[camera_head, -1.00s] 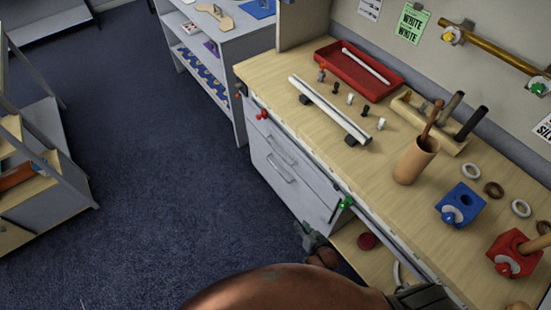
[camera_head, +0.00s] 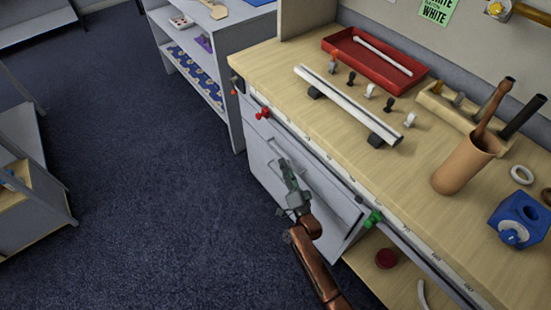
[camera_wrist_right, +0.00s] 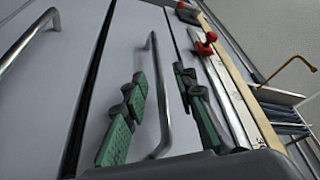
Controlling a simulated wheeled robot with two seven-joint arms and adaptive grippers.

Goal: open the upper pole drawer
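The upper drawer (camera_wrist_right: 124,45) is the grey front nearest the worktop edge in the right wrist view, and it looks closed. Its metal bar handle (camera_wrist_right: 156,60) runs between the two green fingers of my right gripper (camera_wrist_right: 160,75). The fingers are apart, one on each side of the bar, with no clear contact. In the head view my right gripper (camera_head: 289,178) is in front of the drawer cabinet (camera_head: 262,172) and hides part of its handles. The lower drawer (camera_wrist_right: 55,95) with its own handle (camera_wrist_right: 28,42) is at the left of the wrist view. My left gripper is out of view.
A red clamp (camera_head: 262,114) and a green clamp (camera_head: 372,218) sit on the worktop's front edge. A red tray (camera_head: 375,62), a white rail (camera_head: 345,105) and a brown cup (camera_head: 462,166) stand on top. The carpet (camera_head: 150,200) before the cabinet is clear.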

